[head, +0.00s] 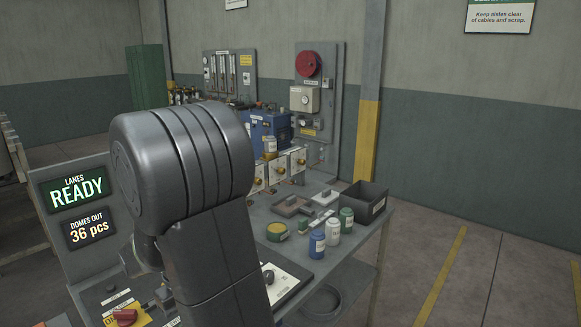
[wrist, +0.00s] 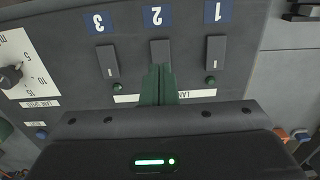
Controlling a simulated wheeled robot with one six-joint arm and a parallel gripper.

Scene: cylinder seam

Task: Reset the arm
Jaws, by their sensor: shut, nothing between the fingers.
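My gripper (wrist: 160,70) shows in the wrist view with its two green fingers together and nothing between them. Its tips are over a dark control panel (wrist: 70,75), right at the lower end of the rocker switch labelled 2 (wrist: 160,50). I cannot tell whether they touch it. Switch 3 (wrist: 107,61) is to the left and switch 1 (wrist: 215,52) to the right; the labels appear upside down. In the head view my bent arm (head: 185,190) rises in the foreground and hides part of the bench; the gripper is not visible there.
A rotary dial (wrist: 12,75) is at the wrist view's left. In the head view a display (head: 78,192) reads READY and 36 pcs. The bench (head: 335,225) holds jars (head: 317,243), a black bin (head: 363,205) and fittings. Open floor (head: 480,270) lies to the right.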

